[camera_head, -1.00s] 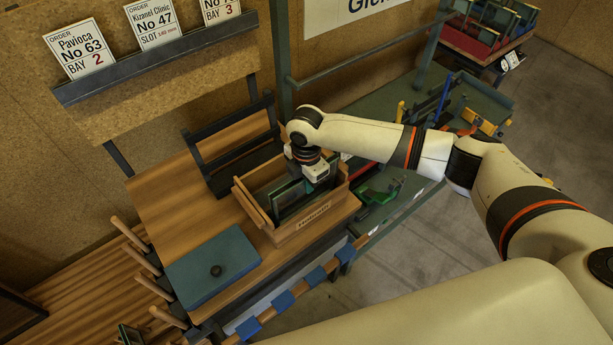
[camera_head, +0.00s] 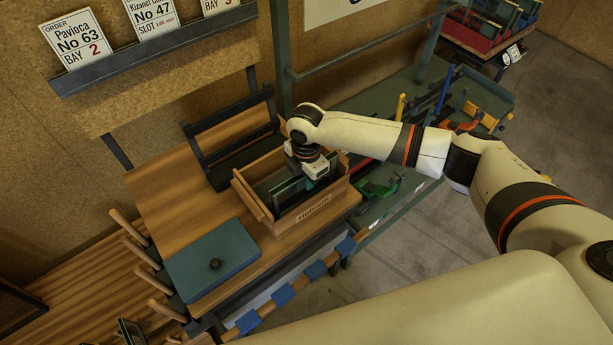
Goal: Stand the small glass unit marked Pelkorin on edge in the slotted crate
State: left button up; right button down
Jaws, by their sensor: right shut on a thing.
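The slotted crate (camera_head: 302,216) is a wooden box with a label on its front, standing on the wooden bench top. Dark glass units (camera_head: 283,193) stand on edge inside it. My right gripper (camera_head: 310,180) is over the crate, pointing down, shut on a dark glass unit (camera_head: 302,192) inside the crate. The gripper hides much of that unit, and I cannot read any mark on it. I cannot tell whether the unit rests on the crate floor. My left gripper is not in view.
A green bench (camera_head: 385,100) with clamps and tools is at the right. Bare bench top lies left of the crate.

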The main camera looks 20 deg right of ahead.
jog(key=shift+f, duration=0.35)
dwell(0.3)
jog(key=c, duration=1.3)
grip_release()
jog(key=shift+c, duration=0.2)
jog(key=shift+o, duration=0.4)
jog(key=shift+s+f, duration=0.1)
jog(key=shift+r+p, duration=2.75)
jog(key=shift+r, duration=0.35)
jog(key=shift+a+f, duration=0.1)
jog(key=shift+a, duration=0.05)
